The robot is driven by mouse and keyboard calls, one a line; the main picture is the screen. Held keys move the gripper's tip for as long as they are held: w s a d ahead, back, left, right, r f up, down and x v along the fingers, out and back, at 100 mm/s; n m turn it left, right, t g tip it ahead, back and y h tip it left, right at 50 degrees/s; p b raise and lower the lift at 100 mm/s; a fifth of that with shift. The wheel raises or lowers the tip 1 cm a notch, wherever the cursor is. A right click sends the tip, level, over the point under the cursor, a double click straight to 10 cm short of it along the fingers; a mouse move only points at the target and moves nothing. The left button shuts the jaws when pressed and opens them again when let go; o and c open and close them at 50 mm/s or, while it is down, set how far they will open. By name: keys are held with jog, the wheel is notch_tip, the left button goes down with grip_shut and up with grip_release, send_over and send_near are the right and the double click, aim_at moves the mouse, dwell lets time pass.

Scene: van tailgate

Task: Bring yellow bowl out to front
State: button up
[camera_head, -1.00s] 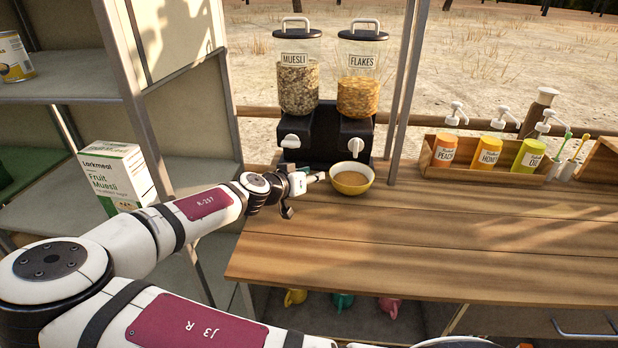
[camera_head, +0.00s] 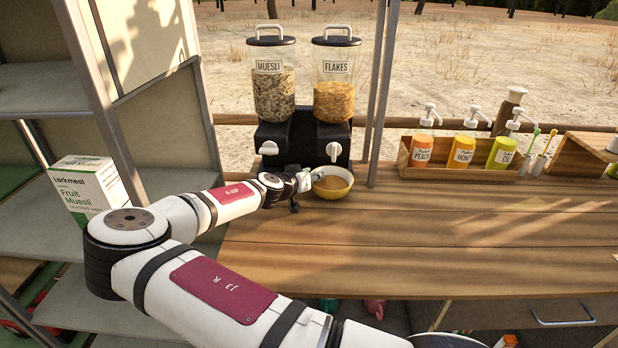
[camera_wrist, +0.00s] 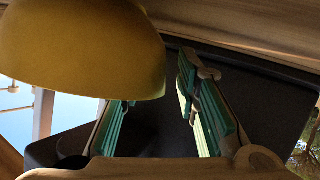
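The yellow bowl (camera_head: 333,190) stands on the wooden counter in front of the cereal dispenser, below the flakes side. It holds something brown. My gripper (camera_head: 308,181) is at the bowl's left side in the head view, very close to its rim or touching it. In the wrist view the bowl (camera_wrist: 80,50) fills the upper left and hides part of one finger. The two green-padded fingers of my gripper (camera_wrist: 155,110) are apart, with a dark gap between them. I cannot tell whether the bowl's wall lies between them.
The dispenser (camera_head: 300,145) with muesli and flakes jars stands right behind the bowl. A metal post (camera_head: 378,95) rises to its right. A wooden sauce tray (camera_head: 450,173) with pump bottles stands at the right. The counter's front (camera_head: 420,245) is clear. A muesli box (camera_head: 85,188) is on the left shelf.

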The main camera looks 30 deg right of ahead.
grip_shut()
jog(key=shift+s, duration=0.1)
jog(key=shift+s+a+p, duration=1.05)
jog(key=shift+s+a, duration=0.6)
jog(key=shift+s, duration=0.75)
jog(key=shift+s+a+p, duration=1.1)
jog(key=shift+s+a, duration=0.5)
jog(key=shift+s, duration=0.8)
jog(key=shift+s+a+p, duration=1.05)
jog(key=shift+s+a, duration=0.6)
jog(key=shift+s, duration=0.75)
grip_release()
